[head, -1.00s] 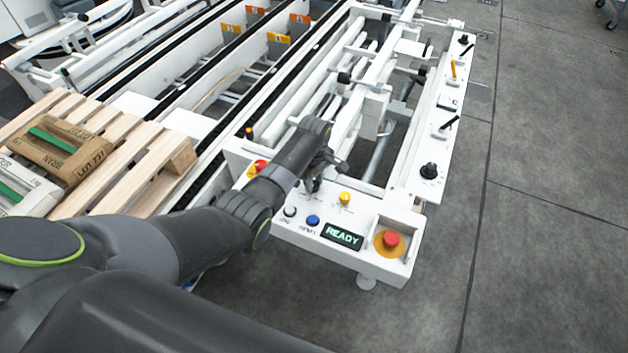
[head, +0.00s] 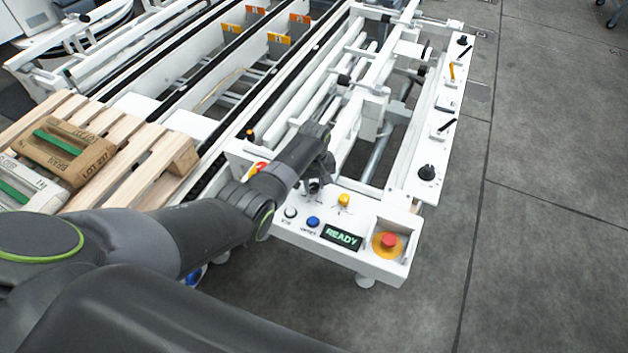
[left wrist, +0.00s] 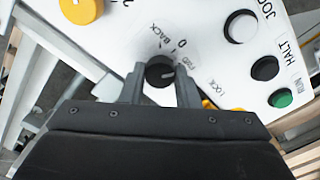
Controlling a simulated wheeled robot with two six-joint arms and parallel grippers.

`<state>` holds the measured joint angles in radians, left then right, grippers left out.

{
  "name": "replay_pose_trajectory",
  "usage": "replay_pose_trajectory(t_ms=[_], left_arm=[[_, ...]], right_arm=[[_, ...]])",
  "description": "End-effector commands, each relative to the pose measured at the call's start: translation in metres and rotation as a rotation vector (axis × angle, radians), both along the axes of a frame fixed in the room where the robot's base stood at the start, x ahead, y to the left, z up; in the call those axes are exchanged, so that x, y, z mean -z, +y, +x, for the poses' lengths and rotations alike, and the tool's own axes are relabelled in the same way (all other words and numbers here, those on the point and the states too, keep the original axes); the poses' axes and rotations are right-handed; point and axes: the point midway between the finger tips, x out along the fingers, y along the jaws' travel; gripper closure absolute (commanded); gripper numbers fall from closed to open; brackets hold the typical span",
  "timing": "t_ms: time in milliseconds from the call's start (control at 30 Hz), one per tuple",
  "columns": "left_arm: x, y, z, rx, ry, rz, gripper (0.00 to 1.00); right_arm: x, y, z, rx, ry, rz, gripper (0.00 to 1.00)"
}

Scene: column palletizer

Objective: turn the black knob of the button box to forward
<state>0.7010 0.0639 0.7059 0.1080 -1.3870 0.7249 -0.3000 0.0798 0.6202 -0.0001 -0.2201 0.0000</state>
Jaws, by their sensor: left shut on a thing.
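The button box (head: 372,213) is a white panel at the near end of the machine. Its black knob (left wrist: 160,72) sits between the fingers of my left gripper (left wrist: 161,88) in the left wrist view. The fingers are shut on the knob from both sides. Labels BACK, 0 and FWD run around it. The knob's light pointer line faces right, close to the FWD label. In the head view my left gripper (head: 316,182) comes down on the box, and the wrist largely hides the knob. My right gripper is not in view.
A wooden pallet (head: 180,160) with sacks is at left. Open floor lies right.

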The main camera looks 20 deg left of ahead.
Motion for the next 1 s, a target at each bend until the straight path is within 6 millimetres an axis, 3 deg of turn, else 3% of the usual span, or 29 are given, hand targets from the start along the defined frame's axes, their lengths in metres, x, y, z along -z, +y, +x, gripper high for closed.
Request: replay_pose_trajectory(t_ms=[400,1000], left_arm=[[-0.0009,-0.0002,0.0003,0.227,-0.001,-0.001,0.94],[-0.0004,-0.0002,0.0006,0.272,-0.001,0.000,0.94]], right_arm=[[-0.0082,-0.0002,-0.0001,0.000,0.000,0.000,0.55],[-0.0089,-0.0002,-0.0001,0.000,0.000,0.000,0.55]])
